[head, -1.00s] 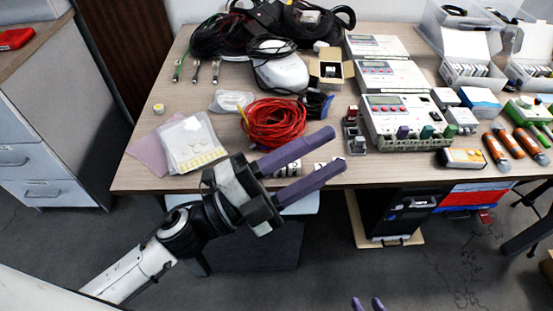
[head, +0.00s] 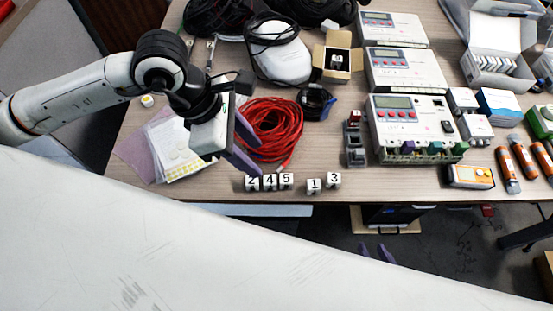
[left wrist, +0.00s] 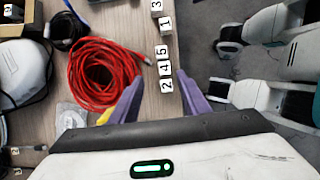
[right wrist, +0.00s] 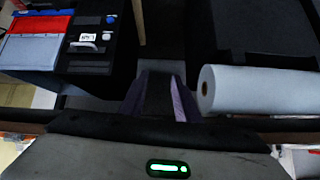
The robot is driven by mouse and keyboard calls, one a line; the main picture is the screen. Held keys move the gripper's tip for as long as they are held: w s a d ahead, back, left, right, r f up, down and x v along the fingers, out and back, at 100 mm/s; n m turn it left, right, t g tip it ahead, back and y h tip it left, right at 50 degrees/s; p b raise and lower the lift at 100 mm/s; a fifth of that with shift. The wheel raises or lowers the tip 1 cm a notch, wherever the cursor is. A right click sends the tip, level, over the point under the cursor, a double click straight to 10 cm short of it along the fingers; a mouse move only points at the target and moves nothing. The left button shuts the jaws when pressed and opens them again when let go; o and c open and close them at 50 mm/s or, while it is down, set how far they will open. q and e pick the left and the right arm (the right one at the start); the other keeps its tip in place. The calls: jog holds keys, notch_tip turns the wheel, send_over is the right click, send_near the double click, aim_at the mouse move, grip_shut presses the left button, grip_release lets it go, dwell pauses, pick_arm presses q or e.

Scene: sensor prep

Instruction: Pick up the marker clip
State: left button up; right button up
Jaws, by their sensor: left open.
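Several small white numbered blocks lie along the table's front edge and look like marker clips. "2" (head: 251,184), "4" (head: 269,182) and "5" (head: 286,181) are side by side; "1" (head: 314,186) and "3" (head: 334,180) stand to the right. My left gripper (head: 256,158) is open and empty, with purple fingers just above and behind block "2". In the left wrist view, block "2" (left wrist: 166,86) and block "4" (left wrist: 164,68) show near the right fingertip. My right gripper (right wrist: 157,100) appears open and empty, below the table's front edge; only its fingertips show in the head view.
A coiled red cable (head: 272,127) lies close behind the left fingers. Clear bags with yellow dots (head: 178,150) lie left. In the right wrist view, a pale roll (right wrist: 255,90) is right of my gripper.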

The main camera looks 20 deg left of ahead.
aim_at(269, 179)
pick_arm(q)
jog(key=x, duration=0.4)
jog(key=shift+s, duration=0.35)
jog(key=x, duration=0.2)
jog(key=p+x, duration=0.1)
jog(key=x, duration=0.2)
jog(key=shift+s+a+f, duration=0.2)
jog(key=shift+f, duration=0.15)
grip_shut()
pick_arm(e)
jog(key=shift+s+r, duration=0.25)
jog(key=shift+s, duration=0.65)
